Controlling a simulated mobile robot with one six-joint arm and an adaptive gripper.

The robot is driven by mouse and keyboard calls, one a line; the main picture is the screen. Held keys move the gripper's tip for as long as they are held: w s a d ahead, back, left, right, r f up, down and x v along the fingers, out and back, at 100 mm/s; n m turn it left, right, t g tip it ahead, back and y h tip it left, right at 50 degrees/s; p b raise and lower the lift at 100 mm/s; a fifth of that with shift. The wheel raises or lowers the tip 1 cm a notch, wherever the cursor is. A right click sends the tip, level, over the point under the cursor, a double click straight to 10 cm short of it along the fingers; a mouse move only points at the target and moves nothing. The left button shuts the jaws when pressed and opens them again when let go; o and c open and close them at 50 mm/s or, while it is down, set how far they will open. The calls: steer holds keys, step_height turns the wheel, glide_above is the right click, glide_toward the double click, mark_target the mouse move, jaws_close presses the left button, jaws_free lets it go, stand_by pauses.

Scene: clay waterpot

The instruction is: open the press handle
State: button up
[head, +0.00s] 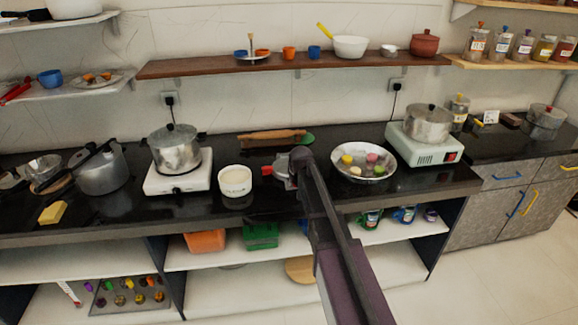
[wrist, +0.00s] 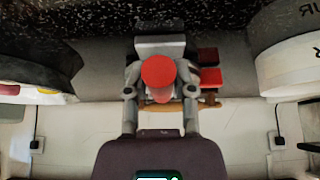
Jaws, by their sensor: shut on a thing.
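The press is a small grey metal piece (head: 281,170) on the black counter, mostly hidden behind my arm in the head view. In the wrist view, its grey body (wrist: 160,46) is above the fingers, and a round red knob (wrist: 158,72), apparently the handle's end, lies between them. My gripper (wrist: 160,92) is shut on this red-ended handle, one finger on each side. In the head view my gripper (head: 301,155) is at the press. The handle's angle cannot be told.
A white tub (head: 235,181) stands left of the press; it also shows in the wrist view (wrist: 288,62). A bowl of coloured pieces (head: 363,178) stands to the right. A rolling pin (head: 270,138) lies behind. Red parts (wrist: 210,77) sit close beside the knob.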

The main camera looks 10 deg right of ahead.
stand_by(0.6)
steer(key=shift+w+r+p, duration=0.25)
steer(key=shift+r+p, duration=0.65)
steer(key=shift+w+r+p, duration=0.2)
steer(key=shift+r+p, duration=0.65)
steer(key=shift+p, duration=0.05)
steer(key=shift+r, duration=0.15)
steer(key=shift+w+r+p, duration=0.25)
steer(key=shift+r+p, duration=0.35)
steer(key=shift+p, duration=0.15)
steer(key=shift+w+r+p, duration=0.2)
steer(key=shift+r+p, duration=0.25)
steer(key=shift+r, duration=0.05)
steer(key=shift+w+r+p, duration=0.2)
steer(key=shift+r+p, duration=0.25)
steer(key=shift+r, duration=0.1)
steer(key=shift+w+r+p, duration=0.45)
steer(key=shift+r+p, duration=0.25)
steer(key=shift+p, duration=0.05)
steer(key=shift+w+r+p, duration=0.4)
steer(key=shift+r+p, duration=0.25)
steer(key=shift+p, duration=0.1)
steer(key=shift+w+r, duration=0.1)
